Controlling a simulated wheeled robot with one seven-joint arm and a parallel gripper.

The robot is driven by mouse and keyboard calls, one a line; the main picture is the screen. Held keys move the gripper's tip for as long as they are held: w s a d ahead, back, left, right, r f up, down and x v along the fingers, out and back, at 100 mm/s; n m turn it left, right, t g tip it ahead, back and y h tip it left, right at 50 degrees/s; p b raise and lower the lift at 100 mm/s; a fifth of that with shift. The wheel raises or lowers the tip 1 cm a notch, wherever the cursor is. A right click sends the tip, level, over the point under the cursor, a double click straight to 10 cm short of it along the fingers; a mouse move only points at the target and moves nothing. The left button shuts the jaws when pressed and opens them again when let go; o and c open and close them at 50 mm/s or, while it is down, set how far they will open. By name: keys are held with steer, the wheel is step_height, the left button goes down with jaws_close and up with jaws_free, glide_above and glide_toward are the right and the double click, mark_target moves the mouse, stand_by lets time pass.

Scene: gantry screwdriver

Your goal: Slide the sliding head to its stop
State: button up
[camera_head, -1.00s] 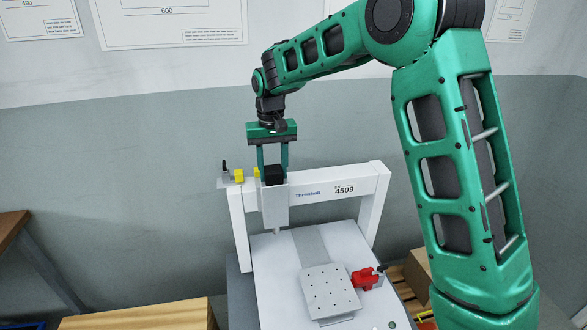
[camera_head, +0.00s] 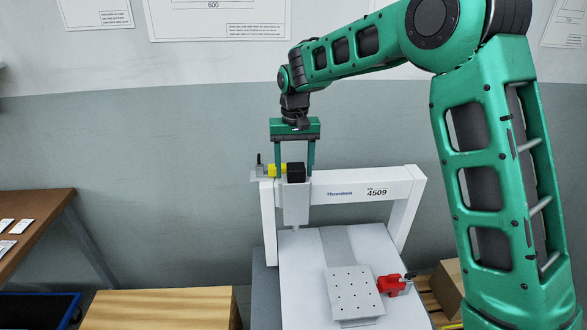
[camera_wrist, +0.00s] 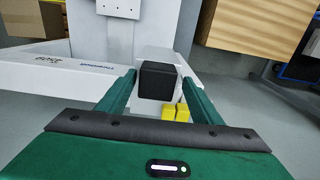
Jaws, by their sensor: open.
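The sliding head (camera_head: 297,205) is a white block with a black cube (camera_head: 295,172) on top, near the left end of the gantry beam (camera_head: 350,190). My gripper (camera_head: 295,166) points down from above, with one finger on each side of the black cube. In the wrist view, the open fingers (camera_wrist: 158,80) straddle the cube (camera_wrist: 158,80), with a small gap visible. A yellow stop (camera_head: 277,170) sits at the beam's left end. In the wrist view two yellow pieces (camera_wrist: 176,112) lie side by side, touching or nearly so.
Below the beam is a grey plate with holes (camera_head: 354,292) and a red clamp (camera_head: 390,285) beside it. A wooden crate (camera_head: 160,308) stands front left and a brown table (camera_head: 30,235) far left. The wall is behind the gantry.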

steer(key=shift+r, duration=0.1)
step_height(320, 180, up, 10)
steer(key=shift+f, duration=0.1)
steer(key=shift+r, duration=0.35)
